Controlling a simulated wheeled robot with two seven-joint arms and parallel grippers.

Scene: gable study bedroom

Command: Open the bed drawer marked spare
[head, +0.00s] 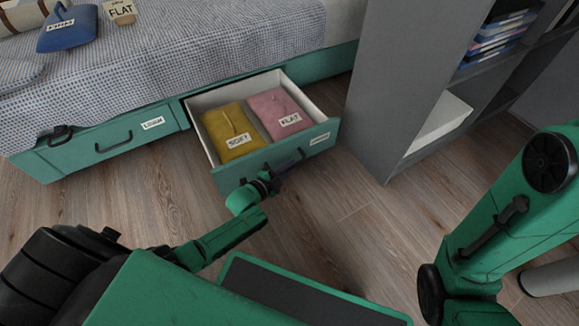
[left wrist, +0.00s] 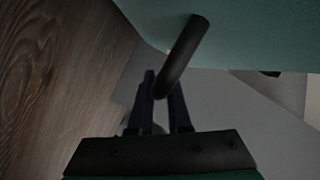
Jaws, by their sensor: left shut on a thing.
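The right-hand green bed drawer (head: 228,177) is pulled out well beyond the bed base, and its inside is in view. Its front carries a small white label (head: 319,139) whose word is too small to read surely. My left gripper (head: 274,178) is at the black bar handle (head: 290,161) on that front, shut on it. In the left wrist view the two dark fingers (left wrist: 160,100) are at the dark handle bar (left wrist: 185,52), beside the green front. Part of my right arm shows at the right in the head view, but its gripper cannot be made out.
A yellow pouch (head: 229,132) and a pink pouch (head: 280,112) lie in the open drawer. A closed drawer (head: 85,158) with its own label is to the left. A grey shelf unit (head: 400,85) stands close on the right. Wooden floor (head: 345,215) in front is clear.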

